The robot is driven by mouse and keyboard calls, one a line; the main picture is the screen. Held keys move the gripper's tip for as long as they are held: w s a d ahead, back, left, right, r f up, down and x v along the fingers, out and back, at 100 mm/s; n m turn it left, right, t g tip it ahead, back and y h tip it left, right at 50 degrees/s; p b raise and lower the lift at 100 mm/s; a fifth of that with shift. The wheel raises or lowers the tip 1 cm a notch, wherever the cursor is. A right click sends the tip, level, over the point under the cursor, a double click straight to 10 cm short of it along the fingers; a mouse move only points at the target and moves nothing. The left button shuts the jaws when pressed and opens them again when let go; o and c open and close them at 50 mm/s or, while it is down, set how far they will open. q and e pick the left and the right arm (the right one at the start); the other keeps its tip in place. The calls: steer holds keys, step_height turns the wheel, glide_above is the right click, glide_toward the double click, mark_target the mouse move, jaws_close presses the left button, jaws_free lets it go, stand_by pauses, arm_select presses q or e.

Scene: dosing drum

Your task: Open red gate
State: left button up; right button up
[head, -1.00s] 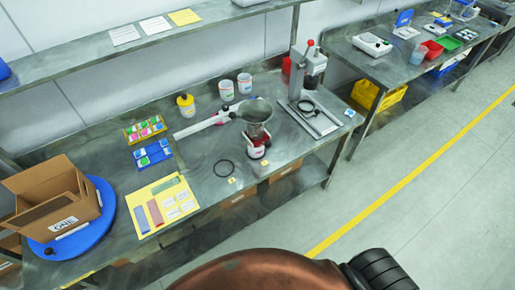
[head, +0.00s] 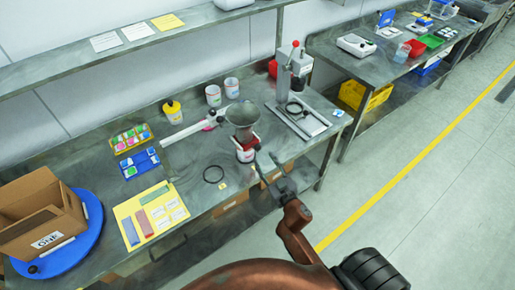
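The grey funnel (head: 242,113) stands near the front edge of the metal bench. The red gate (head: 249,144) sits under the funnel, above a white cup with a label (head: 245,156). My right gripper (head: 267,163) is in front of the bench edge, just to the right of and nearer than the gate. Its two fingers are apart, point toward the funnel stand, and hold nothing visible. I cannot tell whether a finger touches the gate. My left gripper is not in view.
A white arm-like bar (head: 190,131) lies left of the funnel. A yellow mat (head: 151,213) and a cardboard box (head: 40,212) are farther left.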

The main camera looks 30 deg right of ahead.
mark_target(259, 148)
steer(key=w, duration=0.4)
steer(key=w+r, duration=0.1)
steer(key=w, duration=0.1)
steer(key=shift+w+d, duration=0.25)
steer(key=shift+d, duration=0.1)
steer(key=shift+w+d, duration=0.1)
steer(key=shift+w, duration=0.5)
steer(key=shift+c, duration=0.5)
jaws_close()
